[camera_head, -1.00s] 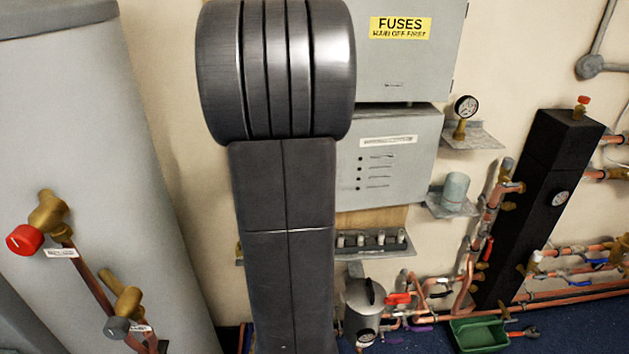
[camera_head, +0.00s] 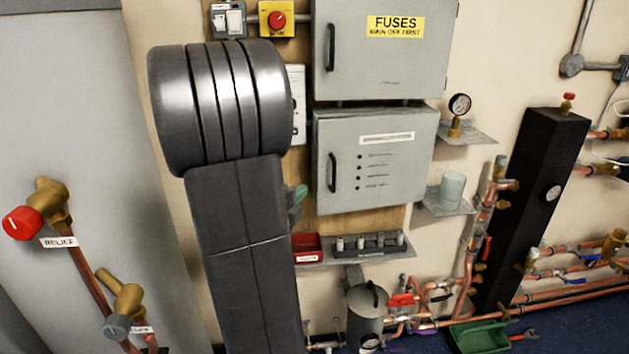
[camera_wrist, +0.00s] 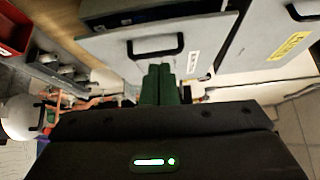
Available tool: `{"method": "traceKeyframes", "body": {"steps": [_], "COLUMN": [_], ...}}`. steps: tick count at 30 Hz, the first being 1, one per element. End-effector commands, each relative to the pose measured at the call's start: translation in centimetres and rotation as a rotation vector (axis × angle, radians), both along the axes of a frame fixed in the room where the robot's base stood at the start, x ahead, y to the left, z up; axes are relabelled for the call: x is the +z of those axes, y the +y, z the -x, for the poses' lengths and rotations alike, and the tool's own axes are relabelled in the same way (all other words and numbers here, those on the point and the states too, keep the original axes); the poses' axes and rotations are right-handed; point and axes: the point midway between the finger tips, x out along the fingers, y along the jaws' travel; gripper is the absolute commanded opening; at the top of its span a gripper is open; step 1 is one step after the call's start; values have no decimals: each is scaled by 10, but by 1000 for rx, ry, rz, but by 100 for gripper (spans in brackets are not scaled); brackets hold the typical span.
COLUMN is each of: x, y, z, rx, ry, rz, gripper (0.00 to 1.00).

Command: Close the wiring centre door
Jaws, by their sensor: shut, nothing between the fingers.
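The wiring centre is the lower grey wall box; its door (camera_head: 395,160) has a black handle (camera_head: 332,172) at the left, a white label and several small dark dots. In the wrist view the door (camera_wrist: 205,40) and its handle (camera_wrist: 155,46) are close, with a dark gap past the handle-side edge, so the door looks ajar. My gripper (camera_wrist: 160,84) shows there as two green fingers shut together, empty, in front of the door near the handle. Contact cannot be told. In the head view my arm hides most of the gripper; a green part (camera_head: 299,194) shows left of the door.
The fuses box (camera_head: 380,60) is directly above. A shelf below holds a red tray (camera_head: 307,247) and a rack of fittings (camera_head: 372,244). A glass (camera_head: 450,188) and a gauge (camera_head: 459,105) sit on small shelves to the right. A steel canister (camera_head: 366,312) stands below.

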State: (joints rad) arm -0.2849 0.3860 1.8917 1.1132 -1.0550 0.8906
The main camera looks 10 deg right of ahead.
Motion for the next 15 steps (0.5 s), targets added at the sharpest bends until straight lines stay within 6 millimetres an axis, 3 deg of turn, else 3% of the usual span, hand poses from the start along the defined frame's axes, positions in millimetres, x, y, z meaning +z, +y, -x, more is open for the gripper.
{"method": "traceKeyframes", "body": {"steps": [3, 7, 15], "x": [-4, -2, 0], "y": [-5, -10, -40], "z": [12, 12, -23], "rx": [-52, -71, -72], "ry": [17, 22, 24], "rz": [58, 76, 76], "gripper": [0, 0, 0]}}
